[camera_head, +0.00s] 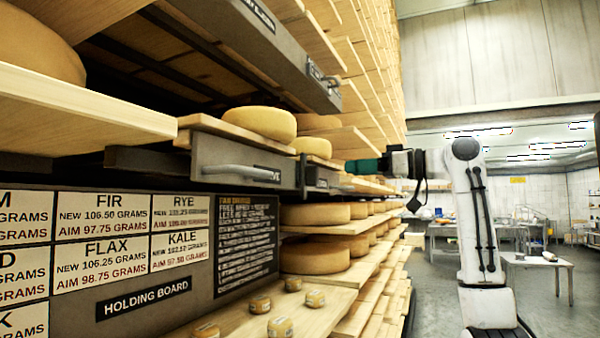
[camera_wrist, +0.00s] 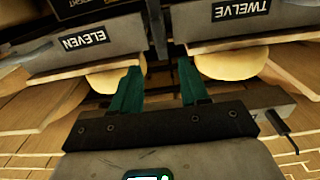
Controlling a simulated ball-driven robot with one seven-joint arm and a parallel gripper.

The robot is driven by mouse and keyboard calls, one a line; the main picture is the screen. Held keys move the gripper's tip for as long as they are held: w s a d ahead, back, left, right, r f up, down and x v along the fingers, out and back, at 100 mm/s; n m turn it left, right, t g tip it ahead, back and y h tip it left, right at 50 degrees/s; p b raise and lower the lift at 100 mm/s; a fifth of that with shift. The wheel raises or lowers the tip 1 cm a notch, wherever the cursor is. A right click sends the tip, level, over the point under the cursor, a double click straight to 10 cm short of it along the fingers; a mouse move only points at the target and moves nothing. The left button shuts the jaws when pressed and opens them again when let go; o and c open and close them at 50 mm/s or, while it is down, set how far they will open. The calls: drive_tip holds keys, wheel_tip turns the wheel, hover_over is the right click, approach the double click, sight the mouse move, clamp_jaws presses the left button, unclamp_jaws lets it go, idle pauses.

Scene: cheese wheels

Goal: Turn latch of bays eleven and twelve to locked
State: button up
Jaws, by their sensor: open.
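My gripper (camera_head: 366,167) shows in the head view at the right of the shelving, its green fingers pointing left toward the bay fronts. In the wrist view my gripper (camera_wrist: 159,68) is open, with nothing between its green fingers. Beyond the fingertips are the grey front of bay eleven (camera_wrist: 110,35) on the left and the grey front of bay twelve (camera_wrist: 275,14) on the right. A dark upright piece (camera_wrist: 156,25) stands in the gap between them, in line with the space between the fingers. I cannot tell whether it is the latch, or how the latch is turned.
Cheese wheels (camera_head: 315,253) sit on wooden boards along the shelving. A grey drawer front with a bar handle (camera_head: 237,172) juts out at the middle. Small cheeses (camera_head: 280,326) lie on the lower board below a holding board (camera_head: 150,295). Open floor and tables (camera_head: 540,262) are at right.

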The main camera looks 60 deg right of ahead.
sight(318, 170)
drive_tip(key=w+p, duration=0.1)
drive_tip(key=w, duration=0.6)
drive_tip(key=w+p, duration=0.1)
drive_tip(key=w, duration=0.2)
drive_tip(key=shift+w+a+p, duration=0.3)
drive_tip(key=shift+a+p, duration=0.05)
drive_tip(key=shift+a, duration=0.05)
clamp_jaws()
